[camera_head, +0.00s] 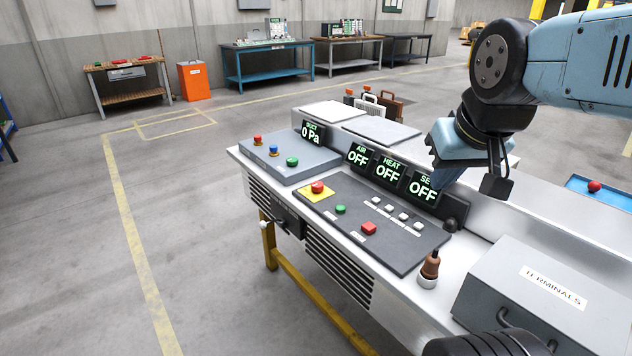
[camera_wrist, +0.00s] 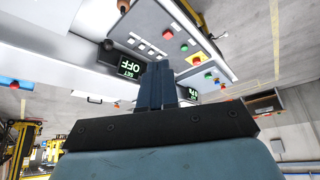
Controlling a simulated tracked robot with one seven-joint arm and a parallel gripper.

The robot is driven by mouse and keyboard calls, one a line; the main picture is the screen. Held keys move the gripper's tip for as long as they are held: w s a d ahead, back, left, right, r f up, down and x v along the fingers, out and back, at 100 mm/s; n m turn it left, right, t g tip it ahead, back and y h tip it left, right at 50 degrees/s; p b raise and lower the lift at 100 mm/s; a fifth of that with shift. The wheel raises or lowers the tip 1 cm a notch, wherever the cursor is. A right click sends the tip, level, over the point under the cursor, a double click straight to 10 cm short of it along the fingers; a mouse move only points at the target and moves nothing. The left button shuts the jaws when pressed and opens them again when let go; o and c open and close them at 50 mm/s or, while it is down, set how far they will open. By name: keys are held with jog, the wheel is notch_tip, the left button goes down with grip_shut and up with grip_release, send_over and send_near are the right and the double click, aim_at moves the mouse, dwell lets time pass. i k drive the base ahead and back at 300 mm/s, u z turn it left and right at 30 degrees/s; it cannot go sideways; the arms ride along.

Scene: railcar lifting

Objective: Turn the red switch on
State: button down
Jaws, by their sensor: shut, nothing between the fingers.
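The dark control panel (camera_head: 345,208) lies on the console and carries a square red switch (camera_head: 369,228) near its front edge. A round red button (camera_head: 317,187) on a yellow plate and a green button (camera_head: 340,209) sit to its left. In the wrist view, the red switch (camera_wrist: 168,33) shows beyond my fingers. My gripper (camera_wrist: 157,68) is shut and empty, with its fingers together. In the head view it hangs above the back of the console, apart from the switch, and partly covers the SET display (camera_head: 423,189). The AIR, HEAT and SET displays read OFF.
Several white switches (camera_head: 391,210) sit behind the red switch. A brown-handled lever (camera_head: 430,268) and a grey TERMINALS box (camera_head: 540,295) stand to the right. A grey button box (camera_head: 287,160) is at the left. The space above the panel's front is clear.

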aim_at(317, 187)
jog(key=k, duration=1.25)
jog(key=u, duration=0.65)
jog(key=i, duration=2.05)
jog(key=z, duration=0.65)
jog(key=k, duration=0.8)
jog(key=z, duration=0.15)
jog(key=i, duration=0.55)
